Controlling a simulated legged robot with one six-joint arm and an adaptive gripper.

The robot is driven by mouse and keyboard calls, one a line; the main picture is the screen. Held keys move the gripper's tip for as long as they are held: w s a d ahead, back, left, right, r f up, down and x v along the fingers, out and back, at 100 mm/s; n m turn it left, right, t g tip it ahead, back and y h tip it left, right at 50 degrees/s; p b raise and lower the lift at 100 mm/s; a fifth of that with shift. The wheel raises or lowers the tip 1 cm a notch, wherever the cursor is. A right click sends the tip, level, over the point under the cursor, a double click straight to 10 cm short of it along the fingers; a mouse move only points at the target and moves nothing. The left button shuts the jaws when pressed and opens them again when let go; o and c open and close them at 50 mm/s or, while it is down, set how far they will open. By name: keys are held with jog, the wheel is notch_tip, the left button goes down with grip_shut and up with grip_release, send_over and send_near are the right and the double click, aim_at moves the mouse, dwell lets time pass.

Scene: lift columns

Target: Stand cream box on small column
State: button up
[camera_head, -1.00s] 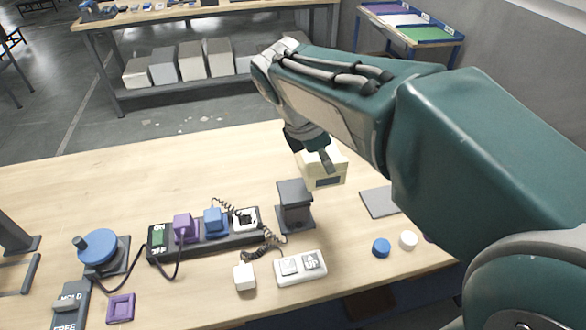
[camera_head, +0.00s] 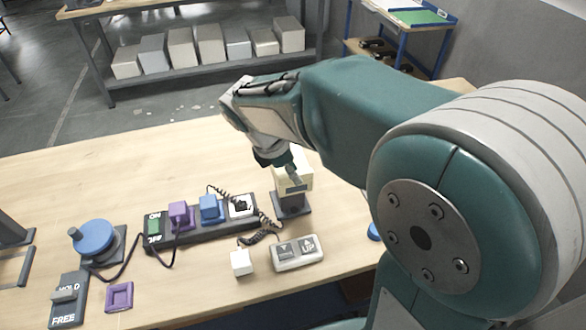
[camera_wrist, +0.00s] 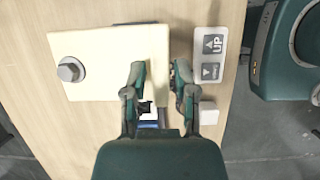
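The cream box (camera_head: 304,172) is over the small dark column (camera_head: 291,203), which stands on a dark base plate. The box looks roughly level; I cannot tell whether its underside touches the column top. In the wrist view the box (camera_wrist: 110,50) is a wide cream slab with a grey round knob (camera_wrist: 71,69) near its left end. My gripper (camera_head: 291,178) is at the box; in the wrist view its fingers (camera_wrist: 159,75) straddle the box's right end. Cream material fills the gap between the fingertips. The column is hidden under the box there.
A white UP/down button box (camera_head: 298,253) and a small white cube (camera_head: 241,263) lie in front of the column. A dark power strip (camera_head: 200,232) with purple and blue plugs is to the left. A blue crank (camera_head: 94,238) stands farther left. The table's back left is clear.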

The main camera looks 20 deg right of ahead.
dwell(0.3)
jog(key=v, duration=1.2)
jog(key=s+d+f+m+t+y, duration=0.2)
jog(key=s+d+m, duration=0.1)
jog(key=s+m, duration=0.4)
jog(key=s+d+f+m+t+y, duration=0.2)
jog(key=s+m, duration=0.5)
jog(key=m, duration=0.4)
jog(key=shift+s+d+f+t+y, duration=0.15)
jog(key=shift+d+f+t+y, duration=0.15)
jog(key=shift+d+f+t, duration=0.45)
